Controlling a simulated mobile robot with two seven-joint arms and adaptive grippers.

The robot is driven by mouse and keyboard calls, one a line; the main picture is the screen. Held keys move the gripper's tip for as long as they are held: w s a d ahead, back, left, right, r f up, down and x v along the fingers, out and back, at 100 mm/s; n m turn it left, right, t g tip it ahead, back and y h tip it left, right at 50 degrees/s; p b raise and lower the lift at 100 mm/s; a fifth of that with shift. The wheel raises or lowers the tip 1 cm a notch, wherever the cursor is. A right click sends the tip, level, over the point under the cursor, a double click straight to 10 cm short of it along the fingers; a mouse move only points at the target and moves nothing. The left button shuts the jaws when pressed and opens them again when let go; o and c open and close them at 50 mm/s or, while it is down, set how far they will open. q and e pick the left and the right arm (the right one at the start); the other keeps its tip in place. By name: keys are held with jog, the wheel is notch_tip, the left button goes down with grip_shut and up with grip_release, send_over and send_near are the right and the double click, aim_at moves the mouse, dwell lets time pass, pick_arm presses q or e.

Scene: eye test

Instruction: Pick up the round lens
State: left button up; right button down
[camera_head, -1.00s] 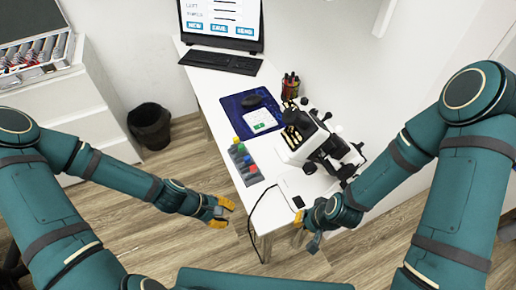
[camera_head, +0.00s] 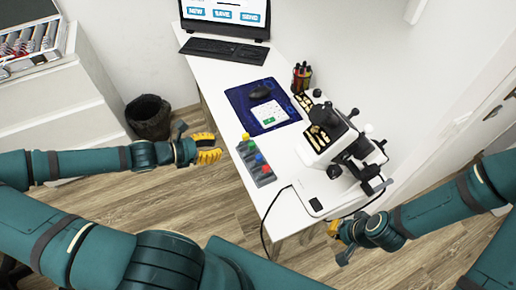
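I cannot make out a single round lens for certain. An open case (camera_head: 62,40) at the far left, on the white drawer cabinet, holds rows of small upright pieces, too small and cut off to identify. My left gripper (camera_head: 208,149), with yellow finger pads, is in the air just left of the desk, well apart from the case. My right gripper (camera_head: 335,232) is beside the desk's near right corner, below the white device. Neither gripper visibly holds anything. The finger gaps are not clear in this view.
The white desk (camera_head: 213,85) carries a monitor, keyboard (camera_head: 222,50), blue mat (camera_head: 238,101) with mouse and card, pen cup (camera_head: 301,78), grey rack with coloured knobs (camera_head: 262,175) and white device (camera_head: 325,150). A black bin (camera_head: 150,118) stands beside the cabinet (camera_head: 60,100).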

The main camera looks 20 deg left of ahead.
aim_at(250, 144)
pick_arm(q)
jog(key=b+x, duration=0.1)
jog(key=x, duration=0.3)
jog(key=b+x, duration=0.1)
jog(key=x, duration=0.3)
jog(key=b+x, duration=0.2)
jog(key=x, duration=0.2)
jog(key=shift+s+d+f, duration=0.1)
jog(key=shift+f, duration=0.4)
jog(key=shift+w+d+f, duration=0.2)
jog(key=shift+w+d, duration=0.1)
jog(key=shift+w, duration=0.1)
grip_shut()
